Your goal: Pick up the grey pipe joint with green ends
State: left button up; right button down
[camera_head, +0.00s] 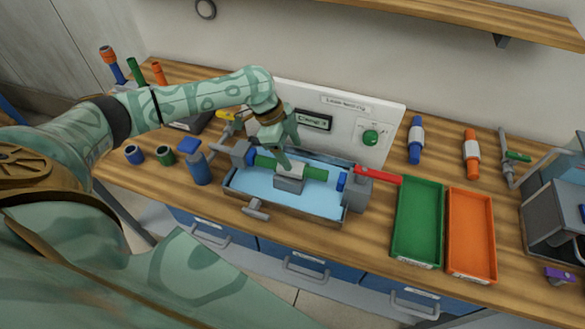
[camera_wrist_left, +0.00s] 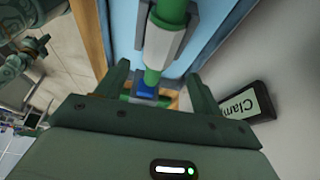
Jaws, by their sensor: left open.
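The grey pipe joint with green ends (camera_head: 316,173) lies level in the blue-floored tray (camera_head: 235,187), over a grey block, between two grey end clamps. In the left wrist view its grey middle (camera_wrist_left: 163,42) and one green end show close by. My left gripper (camera_head: 287,157) is just above the joint, pointing down and open. In the wrist view its two fingers (camera_wrist_left: 158,72) stand apart, one on each side of the joint's line, with nothing gripped. Part of the joint is hidden behind the gripper in the head view. My right gripper is not in view.
A white panel with a "Clamp" display (camera_head: 313,120) and green knob (camera_head: 370,138) stands behind the tray. A red handle (camera_head: 378,174) sticks out at right. Green (camera_head: 398,225) and orange (camera_head: 489,235) trays lie right. A blue bottle (camera_head: 200,169) stands left.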

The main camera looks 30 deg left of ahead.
aim_at(298, 164)
pick_arm(q)
jog(key=b+x, duration=0.1)
jog(key=x, duration=0.4)
jog(key=shift+d+f, duration=0.25)
jog(key=shift+f, duration=0.05)
jog(key=shift+s, duration=0.1)
jog(key=c, duration=1.1)
